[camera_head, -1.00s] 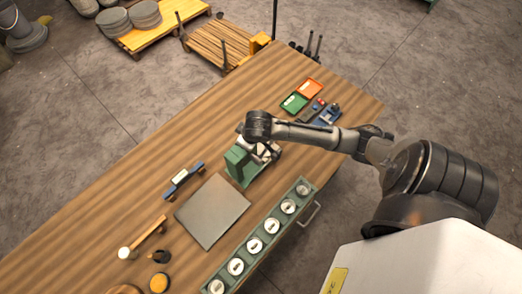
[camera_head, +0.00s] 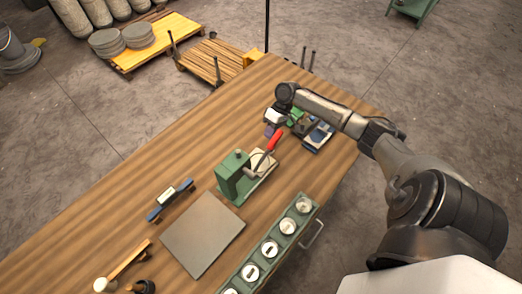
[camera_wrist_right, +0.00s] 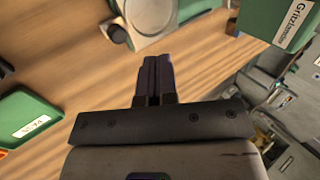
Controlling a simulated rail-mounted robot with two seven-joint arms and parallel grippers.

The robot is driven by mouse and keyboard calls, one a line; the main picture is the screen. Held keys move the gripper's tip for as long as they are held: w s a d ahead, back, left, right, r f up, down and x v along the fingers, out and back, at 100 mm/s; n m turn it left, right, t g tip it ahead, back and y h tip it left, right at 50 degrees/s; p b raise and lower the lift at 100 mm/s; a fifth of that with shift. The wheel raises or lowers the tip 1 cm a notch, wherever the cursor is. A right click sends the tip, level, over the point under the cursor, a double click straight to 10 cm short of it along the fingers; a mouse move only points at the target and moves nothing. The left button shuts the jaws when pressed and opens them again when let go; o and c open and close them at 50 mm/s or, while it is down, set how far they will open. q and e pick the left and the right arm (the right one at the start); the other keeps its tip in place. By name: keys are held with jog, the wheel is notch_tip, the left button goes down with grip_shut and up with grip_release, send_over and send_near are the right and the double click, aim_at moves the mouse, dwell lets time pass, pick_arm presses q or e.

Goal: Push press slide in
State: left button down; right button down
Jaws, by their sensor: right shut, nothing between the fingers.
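The green press (camera_head: 232,182) stands on the wooden table, with a red-tipped lever (camera_head: 274,141) leaning up to the right. Its pale slide plate (camera_head: 261,163) sits on the base, sticking out at the side away from the green body; I cannot tell how far it is in. In the right wrist view the slide plate (camera_wrist_right: 160,14) carries a round disc, with a dark knob (camera_wrist_right: 116,33) beside it. My right gripper (camera_head: 270,131) is shut and empty, just beyond the press's lever end. Its closed fingers (camera_wrist_right: 153,75) point toward the plate, apart from it. My left gripper is out of view.
A green rack (camera_head: 250,273) with several round pieces lies along the near edge. A grey mat (camera_head: 203,235) and a blue-ended tool (camera_head: 169,199) lie left of the press. A blue tray (camera_head: 318,136) and dark items stand right of the gripper.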

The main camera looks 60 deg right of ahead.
send_near(255, 165)
jog(key=x, duration=0.4)
jog(key=shift+f+p, duration=0.3)
jog(key=shift+f, duration=0.1)
jog(key=shift+w+a+f+p, duration=0.1)
jog(key=shift+a+f+p, duration=0.1)
jog(key=shift+a, duration=0.25)
jog(key=shift+w+a+f+p, duration=0.1)
jog(key=shift+a+f, duration=0.05)
jog(key=shift+a, duration=0.3)
jog(key=shift+a+f, duration=0.35)
jog(key=shift+a, duration=0.25)
jog(key=shift+a, duration=0.1)
